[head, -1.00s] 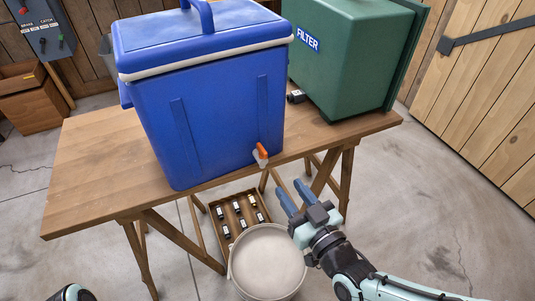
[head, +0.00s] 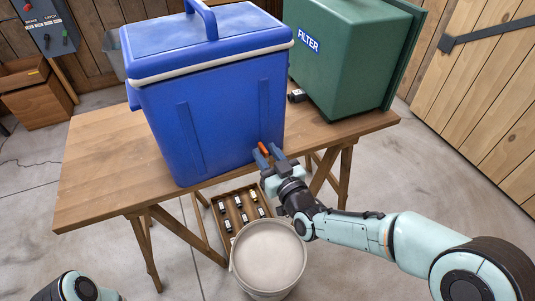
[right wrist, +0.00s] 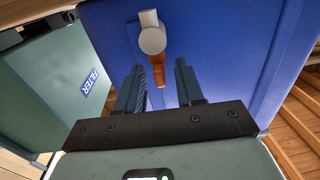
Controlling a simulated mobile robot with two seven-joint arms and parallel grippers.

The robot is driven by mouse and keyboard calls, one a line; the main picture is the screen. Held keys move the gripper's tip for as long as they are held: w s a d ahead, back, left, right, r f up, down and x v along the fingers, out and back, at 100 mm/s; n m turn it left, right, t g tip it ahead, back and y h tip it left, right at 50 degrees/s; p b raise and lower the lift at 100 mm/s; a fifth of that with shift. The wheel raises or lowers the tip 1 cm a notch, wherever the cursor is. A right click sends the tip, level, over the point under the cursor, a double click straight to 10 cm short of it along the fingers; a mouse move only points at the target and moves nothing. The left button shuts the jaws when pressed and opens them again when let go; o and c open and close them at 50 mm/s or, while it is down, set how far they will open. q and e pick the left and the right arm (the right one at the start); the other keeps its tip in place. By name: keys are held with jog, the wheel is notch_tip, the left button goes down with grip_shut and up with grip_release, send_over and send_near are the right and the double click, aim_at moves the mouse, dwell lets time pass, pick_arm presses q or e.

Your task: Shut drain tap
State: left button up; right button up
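The blue cooler box (head: 225,110) stands on the wooden table. Its drain tap (head: 263,147), with an orange lever, sits low on the front near the right corner. In the right wrist view the tap has a pale round body (right wrist: 152,40) and the orange lever (right wrist: 158,72) extends from it toward the gap between my fingers. My right gripper (head: 268,154) is at the tap, its fingers open on either side of the lever; it also shows in the right wrist view (right wrist: 160,85). I cannot tell whether a finger touches the lever. My left gripper is out of view.
A white bucket (head: 234,267) stands on the floor below the tap. A wooden crate (head: 216,203) with several small black items is behind it. The green filter box (head: 345,60) stands on the table to the right, with a small black fitting (head: 297,96).

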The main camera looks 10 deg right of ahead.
aim_at(261, 150)
grip_shut()
